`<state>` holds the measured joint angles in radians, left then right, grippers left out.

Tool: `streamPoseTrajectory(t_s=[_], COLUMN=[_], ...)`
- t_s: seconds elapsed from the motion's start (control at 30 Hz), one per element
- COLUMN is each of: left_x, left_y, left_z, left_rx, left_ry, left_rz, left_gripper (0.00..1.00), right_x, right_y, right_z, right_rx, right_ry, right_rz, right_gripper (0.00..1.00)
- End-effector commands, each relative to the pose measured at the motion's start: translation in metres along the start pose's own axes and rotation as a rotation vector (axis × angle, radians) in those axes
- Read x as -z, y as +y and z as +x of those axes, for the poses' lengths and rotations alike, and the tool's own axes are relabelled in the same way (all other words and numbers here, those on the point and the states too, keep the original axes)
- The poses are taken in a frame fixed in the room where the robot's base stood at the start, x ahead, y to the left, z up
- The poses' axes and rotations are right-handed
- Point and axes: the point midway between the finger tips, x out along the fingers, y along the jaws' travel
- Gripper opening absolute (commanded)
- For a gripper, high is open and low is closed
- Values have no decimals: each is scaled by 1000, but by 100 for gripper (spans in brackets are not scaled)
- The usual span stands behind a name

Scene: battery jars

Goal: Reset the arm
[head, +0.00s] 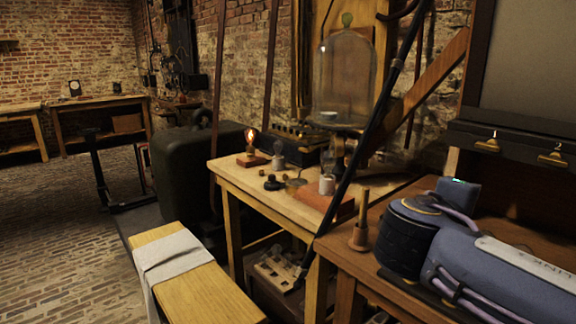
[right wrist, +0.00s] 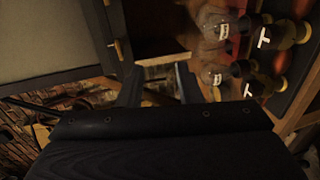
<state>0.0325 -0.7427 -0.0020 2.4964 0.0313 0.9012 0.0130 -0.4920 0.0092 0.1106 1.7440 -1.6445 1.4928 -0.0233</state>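In the head view a blue-grey arm link with a ribbed dark joint, which I take to be my right arm, lies across the lower right above the brown table. Its gripper is outside that view. In the right wrist view the dark body of my right gripper (right wrist: 160,88) fills the bottom. Its two dark fingers stand apart with nothing visible between them. My left gripper is in neither view.
A brown table (head: 400,198) stands at the right, with a small wooden peg-like piece (head: 359,232) near its edge. A pale workbench (head: 232,172) holds a glass bell jar (head: 343,75) and a lit bulb (head: 250,138). A bench with a cloth (head: 172,252) stands in front. Open floor is at left.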

Motion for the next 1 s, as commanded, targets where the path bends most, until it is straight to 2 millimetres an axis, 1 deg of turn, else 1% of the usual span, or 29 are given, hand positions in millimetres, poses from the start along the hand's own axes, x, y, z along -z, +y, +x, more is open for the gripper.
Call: streamPoseTrajectory(t_s=[0.03, 0.07, 0.17, 0.27, 0.37, 0.43, 0.47, 0.5, 0.6, 0.7, 0.8, 1.0], left_x=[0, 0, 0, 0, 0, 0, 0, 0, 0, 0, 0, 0], left_y=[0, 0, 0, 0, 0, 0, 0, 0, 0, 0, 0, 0], left_z=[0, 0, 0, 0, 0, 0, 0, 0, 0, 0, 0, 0], left_rx=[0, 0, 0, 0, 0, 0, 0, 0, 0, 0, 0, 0], left_ry=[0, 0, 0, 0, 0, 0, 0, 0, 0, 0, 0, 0], left_rz=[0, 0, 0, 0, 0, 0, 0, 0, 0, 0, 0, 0], left_gripper=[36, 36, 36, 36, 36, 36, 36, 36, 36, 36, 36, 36], right_x=[-9, -13, -30, -50, -74, -94, -102, -111, -124, -126, -125, -116], right_y=[-10, -16, -44, -76, -118, -155, -173, -195, -239, -266, -284, -305], right_z=[4, 6, 12, 14, 10, 0, -8, -20, -50, -78, -100, -135], right_rx=[42, 67, 176, 305, 470, 618, 690, 786, 986, 1130, 1240, 1398], right_ry=[-5, -4, -6, -10, -16, -23, -27, -31, -43, -53, -63, -84], right_rz=[4, 8, 24, 57, 116, 190, 234, 301, 473, 634, 787, 1087], right_gripper=[32, 32, 32, 32, 32, 32, 32, 32, 32, 32, 32, 32])
